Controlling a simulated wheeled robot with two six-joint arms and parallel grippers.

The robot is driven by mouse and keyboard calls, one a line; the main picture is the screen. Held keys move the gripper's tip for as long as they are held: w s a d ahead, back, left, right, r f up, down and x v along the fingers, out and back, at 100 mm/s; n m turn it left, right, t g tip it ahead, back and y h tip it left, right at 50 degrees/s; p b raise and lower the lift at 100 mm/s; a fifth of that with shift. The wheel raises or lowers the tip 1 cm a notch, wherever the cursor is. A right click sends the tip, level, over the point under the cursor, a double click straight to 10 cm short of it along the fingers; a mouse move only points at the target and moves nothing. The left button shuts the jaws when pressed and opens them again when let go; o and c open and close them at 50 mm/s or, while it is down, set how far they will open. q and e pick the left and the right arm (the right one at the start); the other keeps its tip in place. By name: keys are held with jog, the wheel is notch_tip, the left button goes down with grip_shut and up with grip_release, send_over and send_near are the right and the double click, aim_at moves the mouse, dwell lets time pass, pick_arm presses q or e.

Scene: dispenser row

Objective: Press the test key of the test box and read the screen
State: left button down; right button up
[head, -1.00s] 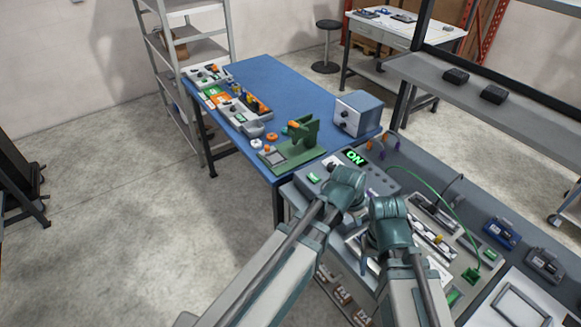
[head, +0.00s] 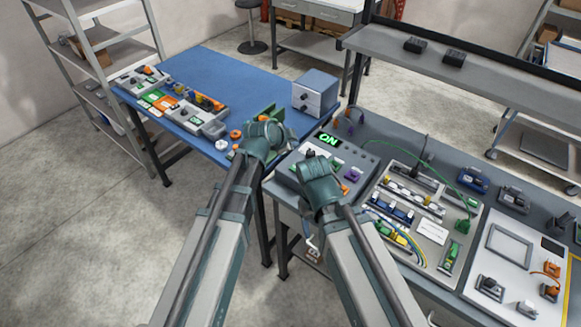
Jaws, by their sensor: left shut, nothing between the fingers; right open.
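The grey test box (head: 367,157) stands at the left end of the grey bench. Its screen (head: 329,140) is lit and reads "ON" in green. My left gripper (head: 265,131) appears in front of the green fixture at the near corner of the blue table, left of the test box. My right gripper (head: 319,166) appears over the near part of the test box and covers some of its top. Both grippers are seen from behind, so their fingertips are hidden by the wrists. I cannot make out the test key or whether either gripper touches anything.
The blue table (head: 240,76) holds a grey-blue box (head: 315,93) and a row of small trays. Right of the test box lies a board (head: 432,232) with coloured connectors and a green cable (head: 401,146). A raised shelf (head: 450,62) runs behind the bench.

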aim_at(294, 170)
pick_arm(q)
jog(key=shift+f, duration=0.1)
notch_tip(294, 170, down, 9)
jog(key=b, duration=0.8)
jog(key=shift+b, duration=0.4)
dwell(1.6)
jog(key=shift+f+b, duration=0.25)
jog(key=shift+b, duration=0.15)
jog(key=shift+f+b, duration=0.45)
jog(key=shift+b, duration=0.05)
dwell(0.5)
jog(key=shift+r, duration=0.1)
jog(key=shift+r+p, duration=0.8)
jog(key=shift+p, duration=0.15)
